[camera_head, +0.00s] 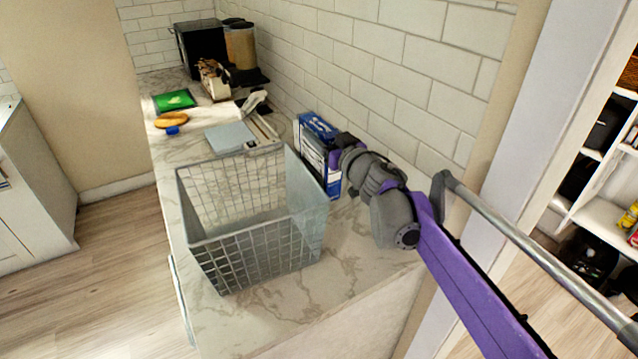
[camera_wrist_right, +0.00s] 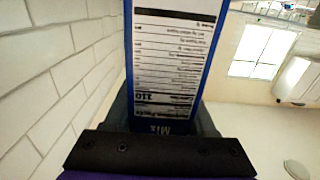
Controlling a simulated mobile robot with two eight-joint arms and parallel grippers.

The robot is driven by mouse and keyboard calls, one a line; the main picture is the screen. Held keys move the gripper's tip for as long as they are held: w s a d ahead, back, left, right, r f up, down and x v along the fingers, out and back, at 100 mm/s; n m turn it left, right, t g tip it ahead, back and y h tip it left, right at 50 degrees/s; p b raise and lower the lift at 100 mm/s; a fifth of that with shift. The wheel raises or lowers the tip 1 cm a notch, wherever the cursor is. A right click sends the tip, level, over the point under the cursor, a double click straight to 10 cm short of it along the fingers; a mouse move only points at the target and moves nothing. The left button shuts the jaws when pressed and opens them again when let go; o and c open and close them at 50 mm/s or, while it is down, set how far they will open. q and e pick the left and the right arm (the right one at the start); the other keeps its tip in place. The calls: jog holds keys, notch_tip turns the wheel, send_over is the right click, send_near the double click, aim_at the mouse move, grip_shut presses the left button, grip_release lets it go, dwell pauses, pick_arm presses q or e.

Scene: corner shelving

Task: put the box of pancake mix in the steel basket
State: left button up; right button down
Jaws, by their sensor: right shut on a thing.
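The steel basket (camera_head: 262,252) is an open wire basket on the marble counter, and its inside looks empty. The box of pancake mix (camera_head: 318,128) is blue with a white label and stands upright just behind the basket's right side, close to the tiled wall. My right gripper (camera_head: 338,152) is at the right side of the box and shut on it. In the right wrist view the box (camera_wrist_right: 176,60) fills the middle, with its printed label facing the camera. My left gripper is not in view.
A tiled wall (camera_head: 400,70) runs close along the right of the counter. Behind the basket lie a grey-blue flat item (camera_head: 229,137) and a green package (camera_head: 174,100). Dark containers (camera_head: 203,45) stand at the far end. The counter (camera_head: 350,270) in front right is clear.

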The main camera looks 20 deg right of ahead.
aim_at(321, 182)
notch_tip(321, 182, down, 14)
jog(key=shift+f, duration=0.1)
jog(key=shift+b, duration=0.3)
jog(key=c, duration=0.6)
grip_release()
jog(key=shift+f, duration=0.15)
jog(key=shift+c, duration=0.2)
jog(key=shift+o, duration=0.7)
